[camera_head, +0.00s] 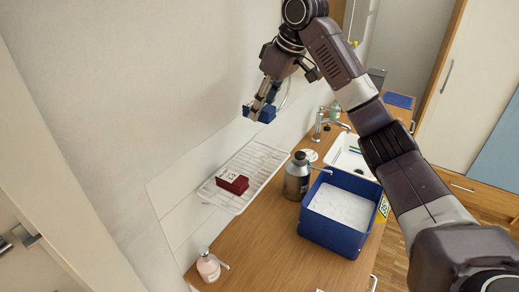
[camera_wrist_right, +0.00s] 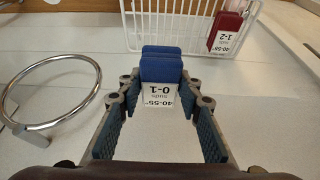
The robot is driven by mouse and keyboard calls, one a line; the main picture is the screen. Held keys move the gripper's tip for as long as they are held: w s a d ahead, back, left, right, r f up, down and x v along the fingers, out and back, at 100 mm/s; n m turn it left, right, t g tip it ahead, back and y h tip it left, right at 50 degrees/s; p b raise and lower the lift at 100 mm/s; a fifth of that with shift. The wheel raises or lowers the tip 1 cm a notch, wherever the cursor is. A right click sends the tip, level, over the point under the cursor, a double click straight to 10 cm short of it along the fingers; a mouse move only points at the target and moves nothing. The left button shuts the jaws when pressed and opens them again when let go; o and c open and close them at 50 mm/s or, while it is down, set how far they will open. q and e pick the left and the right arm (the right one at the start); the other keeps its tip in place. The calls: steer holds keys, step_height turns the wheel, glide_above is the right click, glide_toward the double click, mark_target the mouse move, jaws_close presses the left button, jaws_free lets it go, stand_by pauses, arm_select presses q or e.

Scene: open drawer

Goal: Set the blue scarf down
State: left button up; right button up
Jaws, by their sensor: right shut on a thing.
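The blue scarf (camera_head: 264,114) is a small folded dark blue bundle with a white label. My right gripper (camera_head: 261,105) is shut on it and holds it up near the wall, above the wire rack. In the right wrist view the scarf (camera_wrist_right: 161,66) sits between the fingertips, its label reading "40-55" and "0-1". The fingers partly hide it in the head view. My left gripper is not in view.
A white wire rack (camera_head: 250,158) on the wall holds a red labelled bundle (camera_head: 232,182). Below are a metal pump flask (camera_head: 297,177), a blue bin (camera_head: 325,236) with white contents, a sink with a tap (camera_head: 318,124), and a pink bottle (camera_head: 208,266). A metal ring (camera_wrist_right: 97,92) is beside the gripper.

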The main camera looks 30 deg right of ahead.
steer(key=p, duration=0.2)
glide_above(257, 159)
steer(key=s, duration=0.1)
step_height(257, 159, down, 7)
steer(key=f, duration=0.3)
steer(key=shift+d+f+p, duration=0.3)
steer(key=shift+d+p, duration=0.05)
steer(key=shift+d, duration=0.05)
steer(key=shift+f, duration=0.3)
step_height(257, 159, down, 2)
steer(key=shift+s+f+p, duration=0.1)
steer(key=shift+f+p, duration=0.1)
steer(key=shift+p, duration=0.4)
steer(key=shift+f, duration=0.35)
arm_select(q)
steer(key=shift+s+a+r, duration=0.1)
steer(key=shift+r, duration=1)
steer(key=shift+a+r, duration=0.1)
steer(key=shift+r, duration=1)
arm_select(e)
steer(key=shift+f, duration=0.2)
steer(key=o, duration=0.7)
steer(key=shift+f, duration=0.1)
steer(key=o, duration=0.5)
steer(key=shift+c, duration=0.2)
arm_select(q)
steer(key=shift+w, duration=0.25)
